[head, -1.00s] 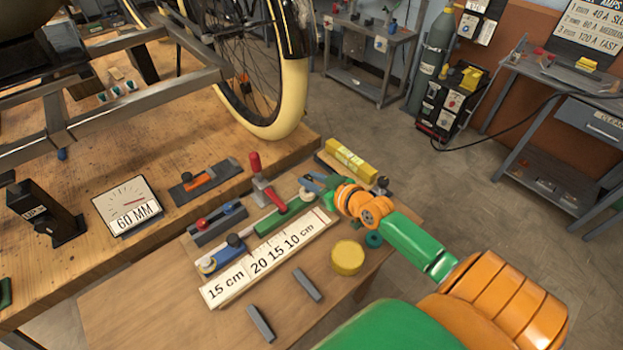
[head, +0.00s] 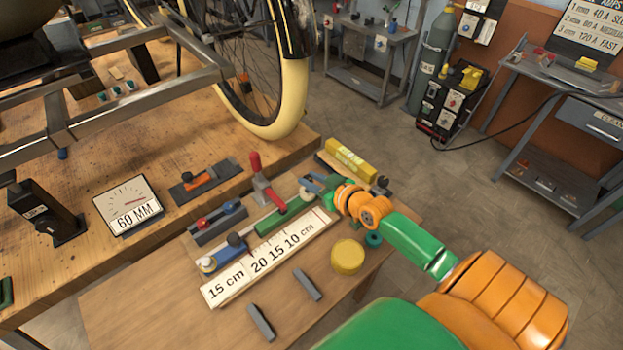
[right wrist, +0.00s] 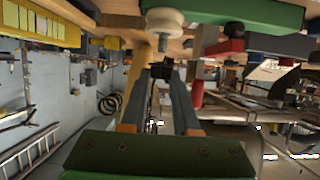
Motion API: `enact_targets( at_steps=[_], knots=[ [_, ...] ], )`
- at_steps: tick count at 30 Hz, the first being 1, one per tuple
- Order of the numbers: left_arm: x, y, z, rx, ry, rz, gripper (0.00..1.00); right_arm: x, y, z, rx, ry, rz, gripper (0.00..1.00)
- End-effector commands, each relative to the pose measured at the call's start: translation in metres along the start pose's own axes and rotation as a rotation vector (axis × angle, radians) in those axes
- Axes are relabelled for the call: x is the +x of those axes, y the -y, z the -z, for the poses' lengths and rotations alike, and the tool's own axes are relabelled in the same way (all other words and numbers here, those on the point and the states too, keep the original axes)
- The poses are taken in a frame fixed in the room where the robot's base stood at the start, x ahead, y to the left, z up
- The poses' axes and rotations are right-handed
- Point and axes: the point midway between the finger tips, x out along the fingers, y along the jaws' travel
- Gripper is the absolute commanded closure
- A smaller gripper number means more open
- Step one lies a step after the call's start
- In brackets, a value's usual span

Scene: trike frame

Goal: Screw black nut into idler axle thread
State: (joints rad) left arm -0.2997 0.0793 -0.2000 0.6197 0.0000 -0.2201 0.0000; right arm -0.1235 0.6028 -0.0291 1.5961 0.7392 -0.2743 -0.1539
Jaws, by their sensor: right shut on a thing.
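My right gripper (right wrist: 160,88) is shut on the small black nut (right wrist: 161,71), which sits between its fingertips in the right wrist view. Just above the nut is the pale idler roller (right wrist: 164,24), with a short dark axle thread (right wrist: 162,43) pointing down towards the nut. A small gap seems to show between thread and nut; I cannot tell whether they touch. In the head view my right gripper (head: 314,186) reaches to the far edge of the low bench, and the nut is too small to make out there. My left gripper is not in view.
A green block (head: 283,217) and a red-handled clamp (head: 268,186) stand close to the right gripper. A yellow bar (head: 350,158) lies beyond it. The front of the low bench (head: 180,310) is mostly clear.

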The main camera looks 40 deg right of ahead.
Motion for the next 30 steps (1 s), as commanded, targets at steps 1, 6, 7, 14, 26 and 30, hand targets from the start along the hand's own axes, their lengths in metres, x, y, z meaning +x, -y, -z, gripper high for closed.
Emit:
enact_targets(
  at_steps=[1, 6, 7, 14, 26, 30],
  knots=[
    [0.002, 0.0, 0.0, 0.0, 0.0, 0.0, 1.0, 0.001, 0.0, -0.002, 0.0, 0.0, 0.0, 1.0],
    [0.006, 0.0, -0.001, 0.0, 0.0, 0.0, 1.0, 0.003, 0.0, -0.006, 0.0, 0.0, 0.0, 1.0],
    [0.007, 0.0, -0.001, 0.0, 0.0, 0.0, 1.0, 0.003, 0.0, -0.007, -0.001, 0.0, 0.0, 1.0],
    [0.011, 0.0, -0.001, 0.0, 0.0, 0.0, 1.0, 0.005, 0.0, -0.013, -0.001, 0.001, 0.0, 1.0],
    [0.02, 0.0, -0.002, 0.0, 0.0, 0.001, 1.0, 0.009, 0.0, -0.022, -0.001, 0.0, 0.0, 1.0],
    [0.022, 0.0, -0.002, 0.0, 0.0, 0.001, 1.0, 0.01, 0.0, -0.025, -0.001, 0.0, 0.0, 1.0]
  ],
)
